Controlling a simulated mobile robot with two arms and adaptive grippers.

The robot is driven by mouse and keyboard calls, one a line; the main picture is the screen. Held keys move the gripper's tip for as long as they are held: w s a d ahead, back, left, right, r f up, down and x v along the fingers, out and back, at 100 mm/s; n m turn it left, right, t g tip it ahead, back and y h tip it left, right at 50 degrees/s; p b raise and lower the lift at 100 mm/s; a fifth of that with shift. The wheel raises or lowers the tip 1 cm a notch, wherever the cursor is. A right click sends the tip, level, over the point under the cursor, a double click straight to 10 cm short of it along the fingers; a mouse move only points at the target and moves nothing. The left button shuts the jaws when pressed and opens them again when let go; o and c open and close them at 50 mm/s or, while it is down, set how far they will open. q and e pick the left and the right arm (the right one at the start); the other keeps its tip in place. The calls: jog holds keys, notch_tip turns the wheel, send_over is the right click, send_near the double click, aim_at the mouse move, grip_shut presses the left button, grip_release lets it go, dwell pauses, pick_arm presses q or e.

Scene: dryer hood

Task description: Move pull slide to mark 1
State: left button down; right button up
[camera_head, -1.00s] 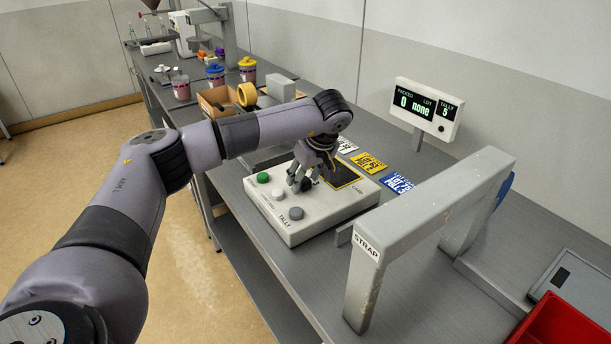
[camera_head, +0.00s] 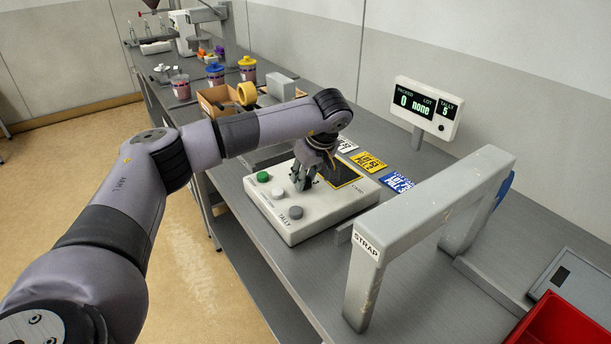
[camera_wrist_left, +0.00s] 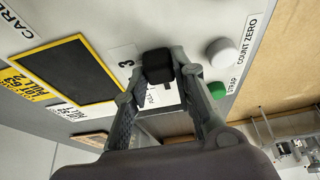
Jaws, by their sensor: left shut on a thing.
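The white control box (camera_head: 291,229) stands on the bench, with a green button, a white button, a grey button and a dark screen on top. The pull slide (camera_wrist_left: 158,66) shows in the left wrist view as a black knob beside a printed 3 and a partly hidden PULL label. My left gripper (camera_head: 305,182) reaches down onto the box top, and in the left wrist view (camera_wrist_left: 163,72) its fingertips are shut around the black knob. Mark 1 cannot be made out; the fingers hide part of the slide's track. My right gripper is not in view.
A grey STRAP arch (camera_head: 430,205) stands to the right of the box. Lot cards, including a yellow one (camera_head: 369,162), lie behind it. A display (camera_head: 427,110) reads 0, none, 5. A red bin (camera_head: 562,322) is at the lower right.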

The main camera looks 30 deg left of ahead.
pick_arm(q)
jog(key=shift+a, duration=0.1)
jog(key=a, duration=0.2)
jog(key=w+a, duration=0.2)
jog(key=a, duration=0.1)
jog(key=shift+w+a+p, duration=0.25)
jog(key=shift+a+p, duration=0.1)
jog(key=shift+r, duration=0.15)
jog(key=c, duration=1.4)
grip_release()
jog(key=shift+a, duration=0.1)
jog(key=shift+o, duration=0.4)
jog(key=v, duration=1.2)
